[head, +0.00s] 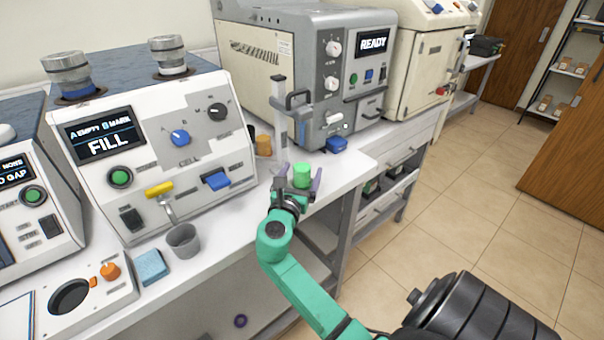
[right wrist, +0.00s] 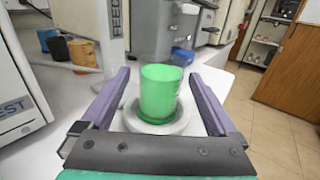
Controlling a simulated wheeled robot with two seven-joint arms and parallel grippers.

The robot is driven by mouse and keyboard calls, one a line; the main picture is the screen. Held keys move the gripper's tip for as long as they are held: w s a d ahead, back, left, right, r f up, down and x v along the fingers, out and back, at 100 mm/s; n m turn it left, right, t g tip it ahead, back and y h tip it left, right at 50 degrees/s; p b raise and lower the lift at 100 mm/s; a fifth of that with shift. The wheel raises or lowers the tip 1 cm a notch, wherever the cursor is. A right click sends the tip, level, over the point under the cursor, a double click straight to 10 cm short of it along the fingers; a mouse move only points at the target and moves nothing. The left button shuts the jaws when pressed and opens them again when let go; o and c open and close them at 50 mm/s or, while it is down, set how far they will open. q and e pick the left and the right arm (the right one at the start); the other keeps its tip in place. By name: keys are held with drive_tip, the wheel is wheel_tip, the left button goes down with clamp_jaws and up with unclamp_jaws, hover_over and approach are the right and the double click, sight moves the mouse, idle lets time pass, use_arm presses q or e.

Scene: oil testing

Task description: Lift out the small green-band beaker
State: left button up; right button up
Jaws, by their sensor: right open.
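The small green beaker (head: 302,175) stands upright near the bench's front edge, at the middle of the head view. In the right wrist view the green beaker (right wrist: 160,92) stands on a round pale base (right wrist: 157,122). My right gripper (head: 300,188) is open, with one purple finger on each side of the beaker. In the right wrist view the right gripper (right wrist: 166,98) shows visible gaps between both fingers and the beaker. My left gripper is not in view.
A grey upright stand (head: 281,105) rises just behind the beaker. An orange container (head: 263,145) stands to its left, and a blue item (head: 336,144) to its right. The machine reading READY (head: 330,75) is behind. A grey cup (head: 184,240) and blue sponge (head: 151,266) lie left.

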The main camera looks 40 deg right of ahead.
sight(301, 162)
drive_tip(key=shift+w+d+f, duration=0.1)
clamp_jaws()
drive_tip(key=shift+r, duration=0.6)
wheel_tip(301, 162, up, 2)
drive_tip(key=shift+r, duration=0.15)
drive_tip(key=b+v, duration=0.2)
drive_tip(key=v, duration=1.6)
drive_tip(key=shift+r, duration=0.15)
